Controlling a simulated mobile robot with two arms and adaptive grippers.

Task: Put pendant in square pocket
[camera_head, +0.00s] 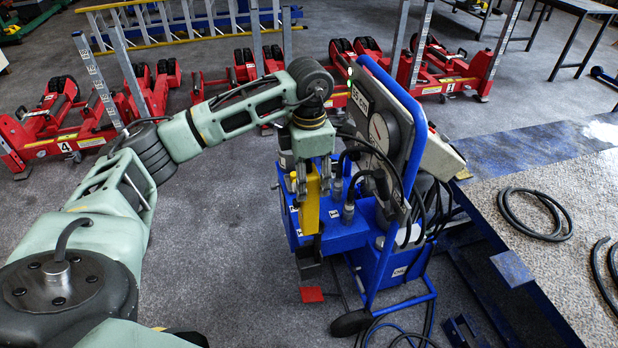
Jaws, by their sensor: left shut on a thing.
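The yellow pendant (311,207) is upright at the near left end of the blue trolley jack unit (345,238). My left gripper (313,186) points down and is shut on the upper part of the pendant. I cannot make out the square pocket, as the gripper and pendant cover that part of the unit. My right gripper is not in view.
Dark cables and plugs (348,212) stand close right of the gripper, below a tilted panel with a gauge (379,132). A red pedal (312,295) is low in front. Red wheel lifts (62,125) line the back. Grey floor at left is clear.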

